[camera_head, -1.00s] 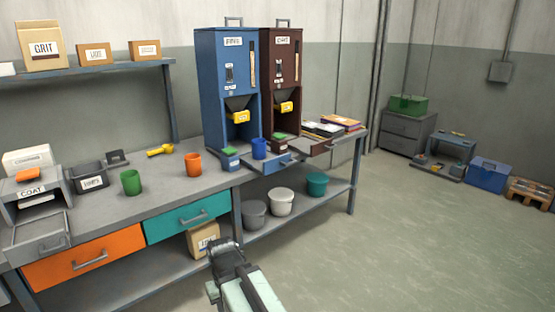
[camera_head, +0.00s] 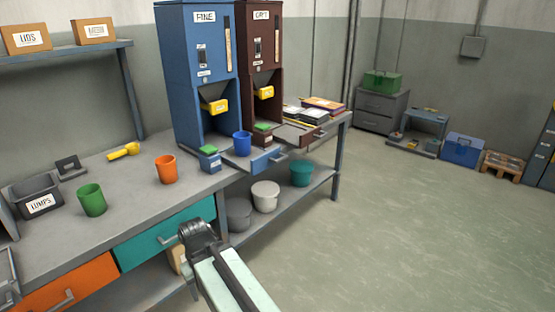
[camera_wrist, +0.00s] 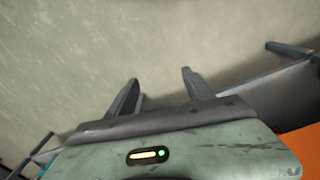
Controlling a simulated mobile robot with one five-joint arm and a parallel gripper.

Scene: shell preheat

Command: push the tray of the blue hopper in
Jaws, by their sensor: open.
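The blue hopper (camera_head: 196,70), labelled FINE, stands on the bench in the head view, with a yellow slide (camera_head: 214,106) at its chute. Its tray (camera_head: 268,160) sticks out past the bench's front edge. A blue cup (camera_head: 242,143) stands upright on that tray. A small blue box with a green top (camera_head: 209,160) is just left of it. My gripper (camera_wrist: 160,88) is open and empty in the wrist view, above the floor. In the head view my arm reaches in front of the teal drawer, short of the tray; the fingertips cannot be made out.
A brown hopper (camera_head: 262,50) stands right beside the blue one, its tray (camera_head: 298,134) also out. An orange cup (camera_head: 166,169) and a green cup (camera_head: 92,200) stand on the bench. Buckets (camera_head: 265,197) sit on the lower shelf. The floor (camera_head: 400,230) to the right is clear.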

